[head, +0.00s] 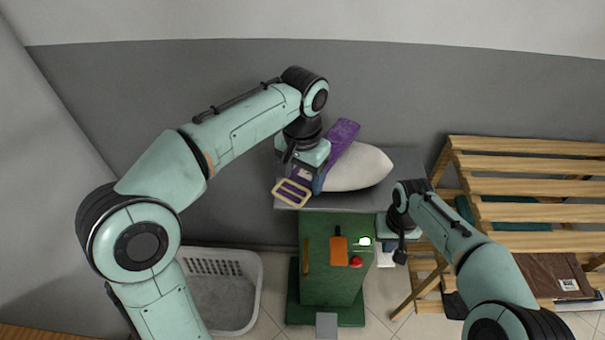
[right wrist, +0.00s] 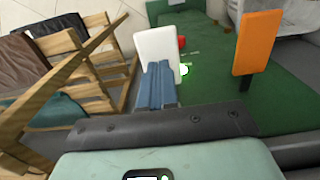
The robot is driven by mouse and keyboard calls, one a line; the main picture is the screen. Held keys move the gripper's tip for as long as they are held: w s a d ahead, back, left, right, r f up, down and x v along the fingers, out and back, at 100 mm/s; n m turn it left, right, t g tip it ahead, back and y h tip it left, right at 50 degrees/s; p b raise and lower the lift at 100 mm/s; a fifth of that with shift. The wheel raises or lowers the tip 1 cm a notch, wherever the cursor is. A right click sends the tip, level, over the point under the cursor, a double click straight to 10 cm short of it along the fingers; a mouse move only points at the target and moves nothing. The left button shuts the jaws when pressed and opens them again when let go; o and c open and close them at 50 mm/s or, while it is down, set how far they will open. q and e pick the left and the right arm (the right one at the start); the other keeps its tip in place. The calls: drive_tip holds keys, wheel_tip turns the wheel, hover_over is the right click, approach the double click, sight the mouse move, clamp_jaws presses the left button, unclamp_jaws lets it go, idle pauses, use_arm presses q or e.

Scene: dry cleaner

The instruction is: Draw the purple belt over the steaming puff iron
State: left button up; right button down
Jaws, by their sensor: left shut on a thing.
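The purple belt (head: 345,132) has a gold buckle (head: 292,193). My left gripper (head: 308,180) is shut on the belt, between the buckle and the free end. The buckle hangs at the front edge of the grey top, and the strap runs up to the right. The puff iron (head: 358,168) is a white padded dome on the grey top, right of the left gripper. The strap lies along its left side; contact is unclear. No steam shows. My right gripper (head: 386,246) is beside the green stand; its blue fingers (right wrist: 158,85) look close together in the right wrist view.
The green stand (head: 322,225) carries an orange lever (head: 338,248), a red button (head: 356,262) and a lit button (head: 365,240). A white plate (right wrist: 156,45) stands past the right fingers. A wooden rack (head: 530,190) is at right, a basket (head: 255,290) at left.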

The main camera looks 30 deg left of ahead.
sight(309, 174)
drive_tip(key=shift+f, duration=0.15)
drive_tip(key=shift+f, duration=1.65)
use_arm(q)
drive_tip(key=shift+f, duration=1.15)
drive_tip(key=shift+s, duration=0.15)
drive_tip(key=shift+s+d+f, duration=0.1)
drive_tip(key=shift+s, duration=1.3)
drive_tip(key=shift+w, duration=0.1)
drive_tip(key=shift+w, duration=2.95)
drive_tip(key=shift+s, duration=0.1)
